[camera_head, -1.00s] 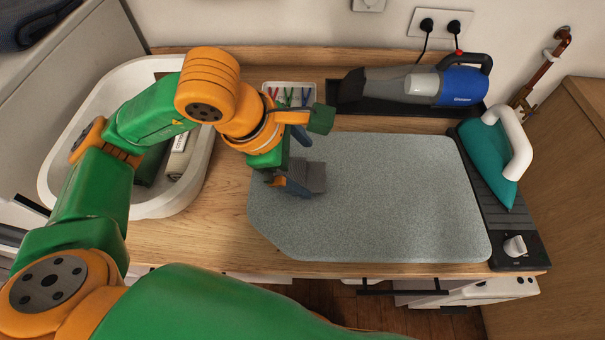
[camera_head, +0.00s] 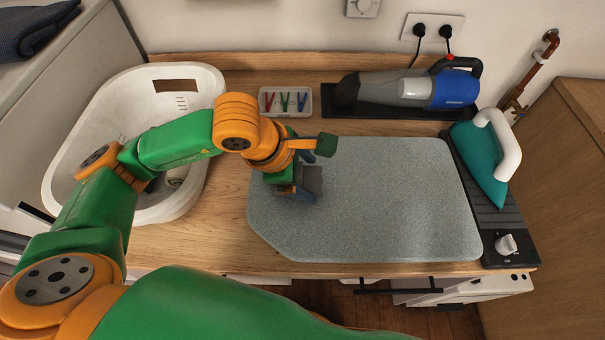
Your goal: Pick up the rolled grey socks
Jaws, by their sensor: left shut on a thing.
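The rolled grey socks (camera_head: 314,181) are at the left part of the grey ironing mat (camera_head: 390,200). My left gripper (camera_head: 300,189) is shut on them. The gripper hides the socks' left side, and only a small dark grey part shows at its right. I cannot tell whether the socks touch the mat or are just above it. My right gripper is out of view.
A white laundry basket (camera_head: 60,150) stands at the left, partly behind my left arm. A tray of clothes pegs (camera_head: 286,101) and a handheld vacuum (camera_head: 405,89) lie at the back. A teal iron (camera_head: 478,160) stands at the right. The mat's middle and right are clear.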

